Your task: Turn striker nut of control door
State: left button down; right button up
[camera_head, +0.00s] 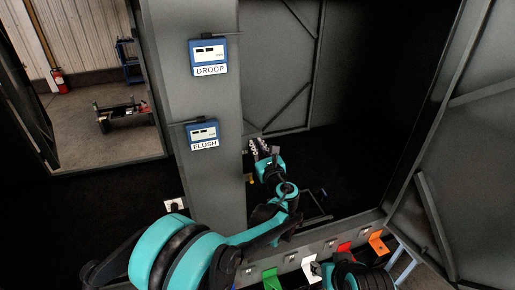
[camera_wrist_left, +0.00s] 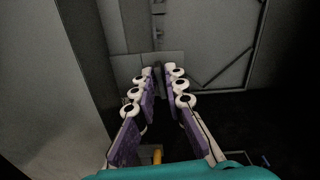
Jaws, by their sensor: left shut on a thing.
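My left gripper (camera_head: 262,146) reaches in beside the grey post, at the edge of the dark enclosure opening. In the left wrist view its two fingers (camera_wrist_left: 159,76), with white rollers and purple pads, slant toward each other and meet closely at the tips. A small dark piece (camera_wrist_left: 158,70) shows between the tips, where the striker nut would be; its shape is too dark to make out. The grey door panel (camera_wrist_left: 225,40) with diagonal braces stands behind. My right gripper is not in view; only part of that arm shows at the bottom right.
Two blue gauges, labelled DROOP (camera_head: 208,57) and FLUSH (camera_head: 203,134), hang on the grey post (camera_head: 172,85). Orange (camera_head: 378,242), red (camera_head: 345,248), white (camera_head: 311,268) and green (camera_head: 271,280) tabs line the lower sill. The enclosure's inside is dark and looks open.

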pick_arm(q)
jog(key=shift+f+n+b, duration=0.15)
jog(key=shift+n+b, duration=1.45)
jog(key=shift+n, duration=3.15)
jog(key=shift+f+n+b, duration=0.2)
jog(key=shift+n+b, duration=1.4)
jog(key=shift+n, duration=3.2)
jog(key=shift+f+n+b, duration=0.15)
jog(key=shift+n+b, duration=1.45)
jog(key=shift+n, duration=3.15)
jog(key=c, duration=1.6)
grip_release()
